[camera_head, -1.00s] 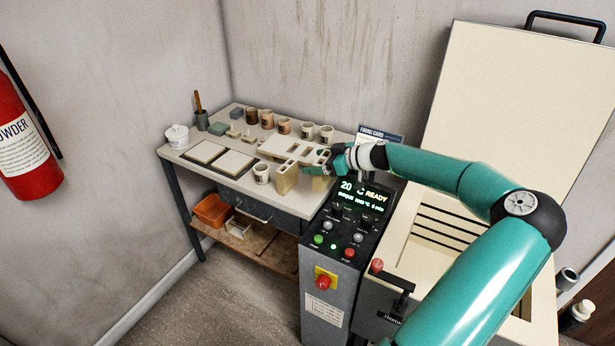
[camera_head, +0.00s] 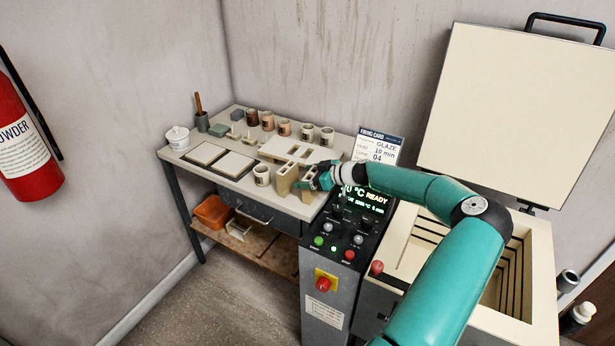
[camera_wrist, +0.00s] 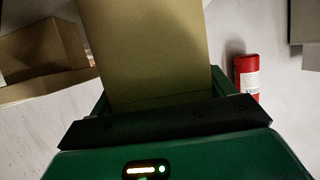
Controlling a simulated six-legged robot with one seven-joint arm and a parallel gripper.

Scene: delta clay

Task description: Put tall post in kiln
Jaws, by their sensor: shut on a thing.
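My gripper (camera_head: 318,180) is over the right end of the work table, beside the kiln control box. It is shut on a tan rectangular post (camera_wrist: 150,45), which fills the upper middle of the wrist view between the fingers. In the head view the held post (camera_head: 307,187) is small and partly hidden by the gripper; I cannot tell whether it touches the table. Another tan post (camera_head: 286,181) stands just left of it. The kiln (camera_head: 538,285) is at the right with its lid (camera_head: 520,110) raised; my arm crosses in front of its opening.
The table (camera_head: 185,158) holds several cups, a white pot (camera_head: 177,137), two dark-edged tiles and a pale slotted plate (camera_head: 280,148). The control box (camera_head: 345,230) and firing card (camera_head: 378,147) stand between table and kiln. A red extinguisher (camera_head: 28,150) hangs at left.

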